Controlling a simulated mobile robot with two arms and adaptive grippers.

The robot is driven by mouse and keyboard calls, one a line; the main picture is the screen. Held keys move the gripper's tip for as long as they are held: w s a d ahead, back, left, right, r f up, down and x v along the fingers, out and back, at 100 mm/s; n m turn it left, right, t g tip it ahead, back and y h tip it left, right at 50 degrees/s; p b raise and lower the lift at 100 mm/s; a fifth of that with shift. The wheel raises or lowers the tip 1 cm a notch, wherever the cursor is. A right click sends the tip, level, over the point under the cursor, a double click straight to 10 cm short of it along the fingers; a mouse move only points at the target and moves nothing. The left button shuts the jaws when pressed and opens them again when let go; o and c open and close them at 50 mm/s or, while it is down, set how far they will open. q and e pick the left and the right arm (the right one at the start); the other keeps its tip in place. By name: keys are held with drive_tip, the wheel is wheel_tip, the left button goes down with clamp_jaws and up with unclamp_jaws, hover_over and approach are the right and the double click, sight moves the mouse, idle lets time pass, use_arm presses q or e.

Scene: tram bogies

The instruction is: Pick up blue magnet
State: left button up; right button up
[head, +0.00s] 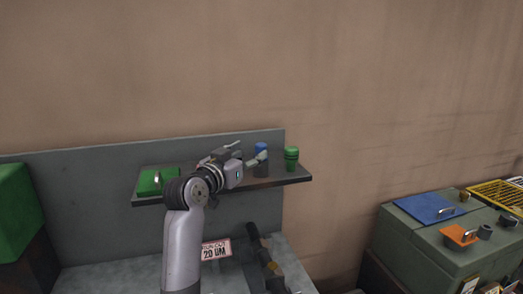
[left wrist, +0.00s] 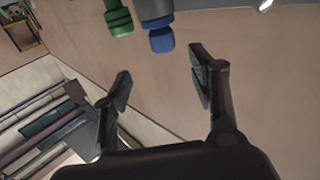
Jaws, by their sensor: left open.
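The blue magnet cannot be told for certain; a blue-topped cylinder with a grey body (head: 261,148) stands on the dark wall shelf (head: 235,187). It also shows in the left wrist view (left wrist: 161,38), at the upper middle. A green cylinder (head: 291,159) stands right of it on the shelf and shows in the left wrist view (left wrist: 118,20). My left gripper (head: 258,155) is over the shelf, open, its fingers partly covering the blue-topped cylinder in the head view. In the left wrist view its fingers (left wrist: 160,85) are apart and empty, with the blue top beyond them.
A green plate with a handle (head: 157,181) lies at the shelf's left. A sign reading "20 UM" (head: 216,250) and a dark tool (head: 262,262) are below. At the right, a grey-green box (head: 407,235) bears a blue plate (head: 427,208) and an orange block (head: 460,235).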

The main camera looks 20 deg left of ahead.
sight(259, 145)
use_arm(q)
drive_tip(key=w, duration=0.3)
drive_tip(key=shift+w+d+p, duration=0.15)
drive_tip(key=shift+d+p, duration=0.05)
drive_tip(key=shift+p, duration=0.15)
drive_tip(key=shift+w, duration=0.1)
drive_tip(key=shift+w+r+p, duration=0.1)
drive_tip(key=shift+w+p, duration=0.15)
drive_tip(key=shift+p, duration=0.1)
drive_tip(key=w+p, duration=0.2)
drive_tip(key=w, duration=0.1)
drive_tip(key=shift+w+d, duration=0.3)
drive_tip(key=shift+w, duration=0.45)
drive_tip(key=shift+f, duration=0.2)
drive_tip(key=shift+c, duration=1.3)
clamp_jaws()
use_arm(e)
drive_tip(key=shift+t, duration=0.3)
drive_tip(key=shift+w+a+r, duration=0.15)
drive_tip(key=shift+w+r, duration=1.7)
drive_tip(key=shift+r, duration=0.3)
